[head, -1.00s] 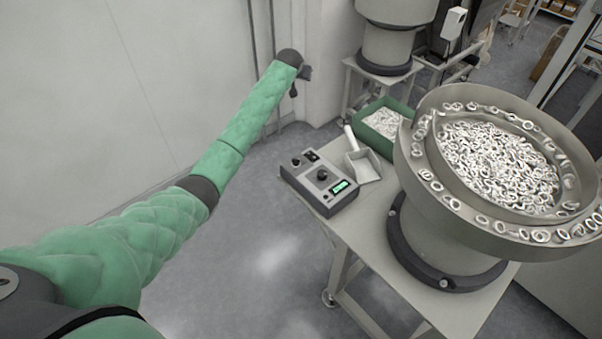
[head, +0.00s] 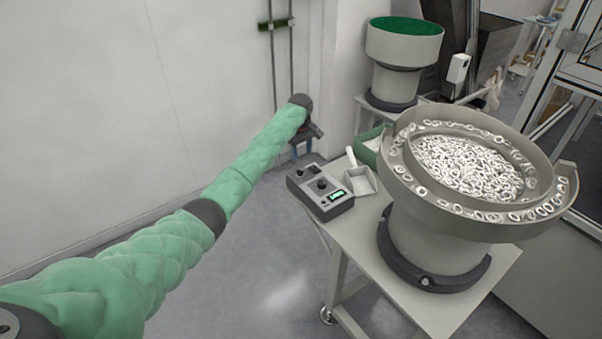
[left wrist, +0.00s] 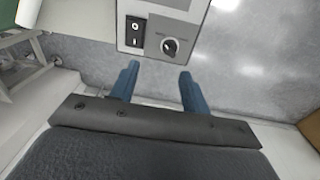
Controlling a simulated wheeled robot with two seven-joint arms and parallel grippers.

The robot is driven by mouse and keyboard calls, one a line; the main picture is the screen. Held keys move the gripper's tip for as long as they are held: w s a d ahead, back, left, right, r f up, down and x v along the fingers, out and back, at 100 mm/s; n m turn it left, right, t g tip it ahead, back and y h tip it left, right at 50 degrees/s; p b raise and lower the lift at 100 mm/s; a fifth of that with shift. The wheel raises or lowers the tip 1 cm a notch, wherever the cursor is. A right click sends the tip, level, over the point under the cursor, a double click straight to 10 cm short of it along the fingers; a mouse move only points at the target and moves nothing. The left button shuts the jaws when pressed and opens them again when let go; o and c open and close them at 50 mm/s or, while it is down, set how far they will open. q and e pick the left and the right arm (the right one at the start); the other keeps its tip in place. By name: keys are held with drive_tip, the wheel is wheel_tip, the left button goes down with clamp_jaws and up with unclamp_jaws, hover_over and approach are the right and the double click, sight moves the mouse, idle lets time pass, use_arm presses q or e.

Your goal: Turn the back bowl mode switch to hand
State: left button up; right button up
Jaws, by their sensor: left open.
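The grey control box (head: 327,205) stands on the near table's corner, beside the ring-filled bowl. Its small black selector knob (head: 300,173) is at its far left corner. In the left wrist view the knob (left wrist: 169,46) has a light mark on its face and labels too small to read. My left gripper (head: 308,151) is open and empty beyond the box's far edge in the head view. In the left wrist view its blue fingers (left wrist: 159,71) are spread just short of the panel edge, apart from the knob. My right gripper is out of view.
A black rocker switch (left wrist: 135,31) sits beside the knob. The box also has a larger knob (head: 322,184) and a green display (head: 337,195). A white scoop (head: 361,181), a green bin (head: 369,138) and the ring-filled bowl (head: 400,170) stand close by. A green-lined bowl (head: 400,48) is farther back.

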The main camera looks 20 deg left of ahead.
sight(300, 170)
use_arm(q)
drive_tip(key=shift+s+a+f+n+g, duration=0.25)
drive_tip(key=shift+s+f+n+g, duration=0.15)
drive_tip(key=shift+n, duration=0.4)
drive_tip(key=shift+s+r+n, duration=0.15)
drive_tip(key=shift+n, duration=0.25)
drive_tip(key=shift+d, duration=0.1)
wheel_tip(300, 170, down, 6)
drive_tip(key=shift+r+p, duration=0.1)
drive_tip(key=shift+p, duration=0.95)
drive_tip(key=shift+f, duration=1)
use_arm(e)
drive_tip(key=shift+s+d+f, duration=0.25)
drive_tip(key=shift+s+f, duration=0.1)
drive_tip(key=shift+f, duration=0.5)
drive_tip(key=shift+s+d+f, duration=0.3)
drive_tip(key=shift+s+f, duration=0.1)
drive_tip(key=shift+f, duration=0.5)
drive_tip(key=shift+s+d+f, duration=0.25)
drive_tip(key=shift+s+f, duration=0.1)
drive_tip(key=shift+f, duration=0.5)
use_arm(q)
drive_tip(key=c, duration=1)
